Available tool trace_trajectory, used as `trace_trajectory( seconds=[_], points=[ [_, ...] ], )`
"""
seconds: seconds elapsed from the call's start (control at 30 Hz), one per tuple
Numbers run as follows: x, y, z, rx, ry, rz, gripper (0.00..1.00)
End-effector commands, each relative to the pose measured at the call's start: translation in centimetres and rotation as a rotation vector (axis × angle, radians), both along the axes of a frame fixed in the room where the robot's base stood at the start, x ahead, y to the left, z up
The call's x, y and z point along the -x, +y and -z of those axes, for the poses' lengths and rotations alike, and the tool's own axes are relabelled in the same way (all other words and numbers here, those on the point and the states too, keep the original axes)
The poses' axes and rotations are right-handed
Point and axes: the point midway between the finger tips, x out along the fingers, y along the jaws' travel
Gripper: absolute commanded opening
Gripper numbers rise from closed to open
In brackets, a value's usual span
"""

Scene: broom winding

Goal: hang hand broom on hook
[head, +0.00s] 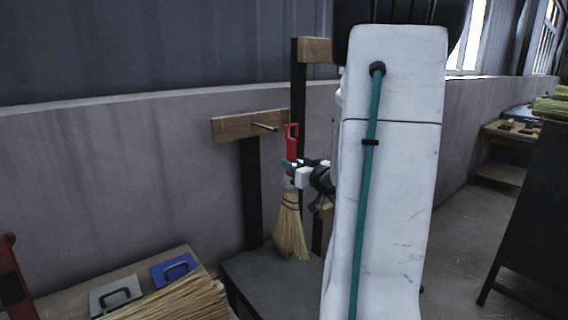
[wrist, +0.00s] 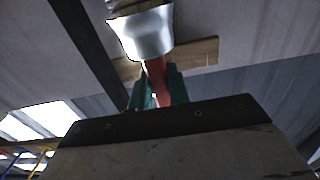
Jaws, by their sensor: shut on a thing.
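The hand broom (head: 290,232) hangs upright, with straw bristles down and a red handle on top ending in a loop. My gripper (head: 292,166), with teal fingers, is shut on the red handle below the loop. The hook is a thin peg (head: 264,127) sticking out from a wooden board (head: 230,128). In the head view the loop is just right of the peg's tip, at about the same height; I cannot tell whether it is nearer or farther. In the wrist view the red handle (wrist: 158,82) is between the teal fingers, with a pale metallic collar (wrist: 147,32) above it.
A dark stand (head: 253,195) holds the board above a dark low platform (head: 270,285). A second, higher board (head: 314,50) is behind my arm. At lower left a bench carries a straw bundle (head: 180,300), a blue tool (head: 172,272) and a grey one (head: 117,296). My arm hides much of the middle.

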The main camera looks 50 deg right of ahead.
Motion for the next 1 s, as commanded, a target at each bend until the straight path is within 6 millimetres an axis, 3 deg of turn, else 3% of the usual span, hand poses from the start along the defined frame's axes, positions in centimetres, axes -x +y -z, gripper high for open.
trace_trajectory(
  seconds=[1.0],
  points=[
    [-6.0, -1.0, 0.6, 0.0, 0.0, -0.006, 0.0]
  ],
)
